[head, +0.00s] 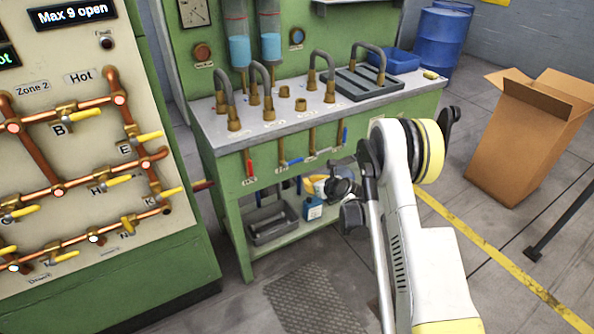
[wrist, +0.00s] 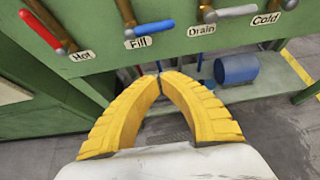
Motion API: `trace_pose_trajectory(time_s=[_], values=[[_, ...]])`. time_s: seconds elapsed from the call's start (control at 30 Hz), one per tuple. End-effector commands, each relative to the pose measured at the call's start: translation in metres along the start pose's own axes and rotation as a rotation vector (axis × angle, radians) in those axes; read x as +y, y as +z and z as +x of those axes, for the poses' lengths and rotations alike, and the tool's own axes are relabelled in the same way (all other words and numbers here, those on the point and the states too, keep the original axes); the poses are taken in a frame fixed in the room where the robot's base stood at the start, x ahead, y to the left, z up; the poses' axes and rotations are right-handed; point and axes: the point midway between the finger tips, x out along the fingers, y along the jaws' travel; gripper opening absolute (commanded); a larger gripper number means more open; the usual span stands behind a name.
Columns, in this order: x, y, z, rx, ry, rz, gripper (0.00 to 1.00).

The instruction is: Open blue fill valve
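The blue fill valve handle (wrist: 154,28) lies nearly level above the "Fill" label (wrist: 138,43) on the green bench front. It also shows in the head view (head: 292,162), below the bench top. My gripper (wrist: 160,74) has two yellow ribbed fingers whose tips meet, with nothing seen between them. In the wrist view the tips are below the blue handle and apart from it.
A red hot handle (wrist: 42,29), a white drain handle (wrist: 236,12) and a cold valve (wrist: 288,4) flank the blue one. A lower shelf (head: 275,238) holds a grey tray and bottles. A cardboard box (head: 520,140) stands right. A copper-pipe panel (head: 75,150) stands left.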

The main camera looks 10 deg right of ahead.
Motion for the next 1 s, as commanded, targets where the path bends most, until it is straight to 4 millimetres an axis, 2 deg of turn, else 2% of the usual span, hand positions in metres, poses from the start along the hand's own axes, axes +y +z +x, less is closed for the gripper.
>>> trace_pose_trajectory(time_s=[0.17, 0.33, 0.77, 1.0], values=[[0.000, 0.000, 0.001, 0.000, 0.000, -0.002, 0.00], [0.000, -0.001, 0.014, 0.001, 0.000, -0.004, 0.00], [0.001, -0.003, 0.102, 0.001, 0.001, -0.005, 0.00], [0.000, 0.029, 0.091, 0.001, 0.000, -0.003, 0.00]])
